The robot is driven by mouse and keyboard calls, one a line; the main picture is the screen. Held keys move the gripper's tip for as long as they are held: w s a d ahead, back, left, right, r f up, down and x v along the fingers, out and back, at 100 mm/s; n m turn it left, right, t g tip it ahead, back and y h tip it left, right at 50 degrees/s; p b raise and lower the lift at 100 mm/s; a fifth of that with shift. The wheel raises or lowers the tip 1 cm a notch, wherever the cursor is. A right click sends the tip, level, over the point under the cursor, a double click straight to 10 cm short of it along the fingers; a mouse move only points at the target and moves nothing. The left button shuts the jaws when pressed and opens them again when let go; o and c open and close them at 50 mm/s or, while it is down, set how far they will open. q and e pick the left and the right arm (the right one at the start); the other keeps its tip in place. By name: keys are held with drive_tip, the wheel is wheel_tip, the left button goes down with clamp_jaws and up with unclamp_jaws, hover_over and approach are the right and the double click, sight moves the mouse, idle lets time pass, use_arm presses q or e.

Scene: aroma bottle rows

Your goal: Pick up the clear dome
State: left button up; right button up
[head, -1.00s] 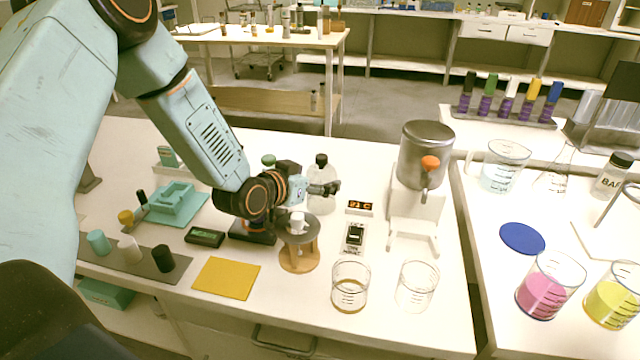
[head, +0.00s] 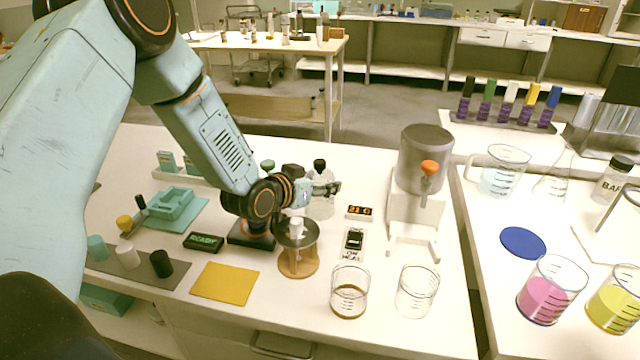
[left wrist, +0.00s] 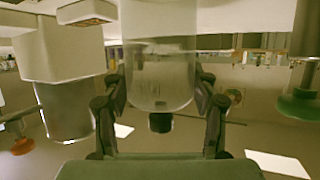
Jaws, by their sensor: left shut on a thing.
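The clear dome (head: 321,207) is a transparent vessel with a black knob on top. It stands upright on the white bench, behind the small temperature display, with its lower part seen past my arm. My left gripper (head: 326,188) is at its upper part and shut on it, one finger on each side. In the left wrist view the picture is upside down: the dome (left wrist: 158,70) fills the middle with its black knob pointing down, between the fingers of my left gripper (left wrist: 160,92). Its base is cut off there. My right gripper is not in view.
A metal tank on a white stand (head: 424,160) is close to the right. A green-topped item (head: 268,165) stands behind my wrist. A small round stand (head: 298,255) with a white cup and two beakers (head: 350,290) are in front.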

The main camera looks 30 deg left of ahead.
use_arm(q)
drive_tip(key=shift+d, duration=0.1)
drive_tip(key=shift+c, duration=1)
